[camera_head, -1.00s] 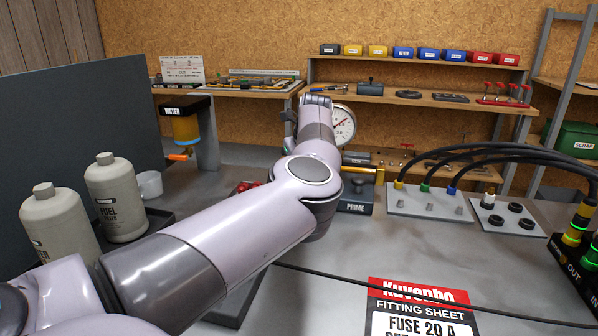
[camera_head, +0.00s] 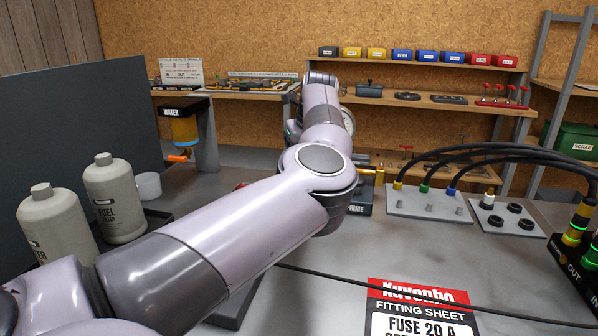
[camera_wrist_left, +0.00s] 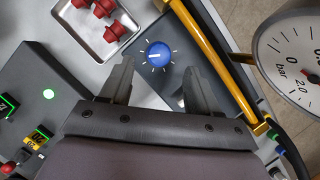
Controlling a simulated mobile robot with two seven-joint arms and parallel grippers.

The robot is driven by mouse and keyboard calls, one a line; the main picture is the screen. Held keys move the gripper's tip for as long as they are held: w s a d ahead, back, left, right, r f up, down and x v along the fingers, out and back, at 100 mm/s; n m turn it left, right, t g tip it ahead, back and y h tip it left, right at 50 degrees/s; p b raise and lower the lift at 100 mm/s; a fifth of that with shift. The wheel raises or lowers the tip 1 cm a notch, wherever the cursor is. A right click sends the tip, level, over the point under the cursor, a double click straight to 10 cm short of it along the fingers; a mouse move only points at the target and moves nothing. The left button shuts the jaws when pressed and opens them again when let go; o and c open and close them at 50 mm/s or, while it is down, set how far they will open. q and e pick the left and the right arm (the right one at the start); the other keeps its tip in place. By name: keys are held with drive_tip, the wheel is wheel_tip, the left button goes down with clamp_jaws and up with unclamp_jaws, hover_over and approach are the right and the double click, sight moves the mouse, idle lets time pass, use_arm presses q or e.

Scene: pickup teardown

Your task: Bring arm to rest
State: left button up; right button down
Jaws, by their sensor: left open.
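My left arm (camera_head: 220,235) reaches from the lower left across the bench, bent at a joint (camera_head: 320,160), with its far end raised toward the back shelves. The fingers are not clearly seen in the head view. In the left wrist view my left gripper (camera_wrist_left: 158,82) is open and empty, its two dark fingers apart. Beyond them is a blue knob (camera_wrist_left: 157,55) with white marks around it on a dark panel. No right gripper shows.
A yellow bar (camera_wrist_left: 215,65) and a pressure gauge (camera_wrist_left: 298,55) are right of the fingers; a tray of red parts (camera_wrist_left: 108,20) is left. Two filter bottles (camera_head: 115,200) stand at left. A hose panel (camera_head: 428,203) and fitting sheet (camera_head: 422,310) are at right.

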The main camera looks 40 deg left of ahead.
use_arm(q)
drive_tip(key=shift+v, duration=1.1)
drive_tip(key=shift+s, duration=0.1)
